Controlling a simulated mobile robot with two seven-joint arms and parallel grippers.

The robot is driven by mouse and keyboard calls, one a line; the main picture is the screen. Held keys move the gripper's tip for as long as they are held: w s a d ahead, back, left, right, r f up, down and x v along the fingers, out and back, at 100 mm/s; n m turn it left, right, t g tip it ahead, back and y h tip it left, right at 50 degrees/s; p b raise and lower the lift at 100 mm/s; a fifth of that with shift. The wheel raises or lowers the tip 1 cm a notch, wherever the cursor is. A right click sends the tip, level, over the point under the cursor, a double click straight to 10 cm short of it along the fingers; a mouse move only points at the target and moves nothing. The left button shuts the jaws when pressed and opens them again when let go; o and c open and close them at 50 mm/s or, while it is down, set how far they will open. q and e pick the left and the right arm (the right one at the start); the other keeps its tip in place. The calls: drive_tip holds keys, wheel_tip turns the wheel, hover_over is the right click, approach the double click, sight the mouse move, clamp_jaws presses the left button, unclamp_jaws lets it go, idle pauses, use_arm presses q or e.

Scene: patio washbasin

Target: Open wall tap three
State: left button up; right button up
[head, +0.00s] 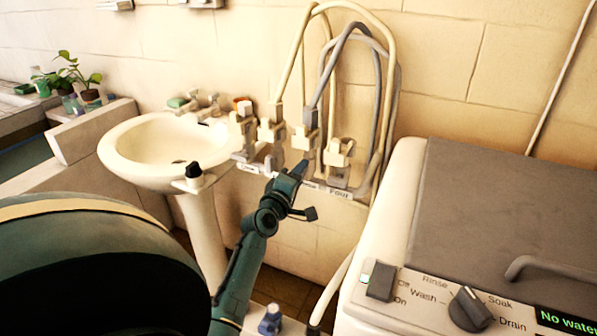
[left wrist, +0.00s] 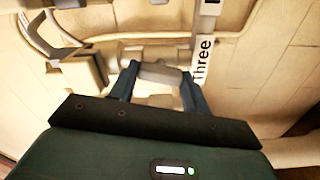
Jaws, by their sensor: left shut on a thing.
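Wall tap three (head: 304,138) is the third in a row of pale wall taps, with a grey hose rising from its top. My left gripper (head: 298,170) reaches up to it from below. In the left wrist view, the blue fingers of my left gripper (left wrist: 158,88) stand on either side of the grey tap handle (left wrist: 160,72) and are shut on it. The label "Three" (left wrist: 203,60) is just right of the handle. The handle is mostly hidden by my gripper in the head view. My right gripper is not in view.
Tap four (head: 338,152), with its label "Four" (head: 340,194), is close on the right. Other taps (head: 271,132) and a white washbasin (head: 150,182) are on the left. Looping hoses (head: 385,90) hang above. A washing machine (head: 500,210) fills the right side.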

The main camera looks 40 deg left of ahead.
use_arm(q)
drive_tip(key=shift+n+p, duration=0.35)
drive_tip(key=shift+n, duration=0.85)
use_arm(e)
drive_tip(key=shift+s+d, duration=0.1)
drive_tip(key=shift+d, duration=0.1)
use_arm(q)
drive_tip(key=shift+n, duration=0.3)
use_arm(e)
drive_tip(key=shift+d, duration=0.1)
use_arm(q)
drive_tip(key=o, duration=1)
drive_tip(key=shift+s, duration=0.1)
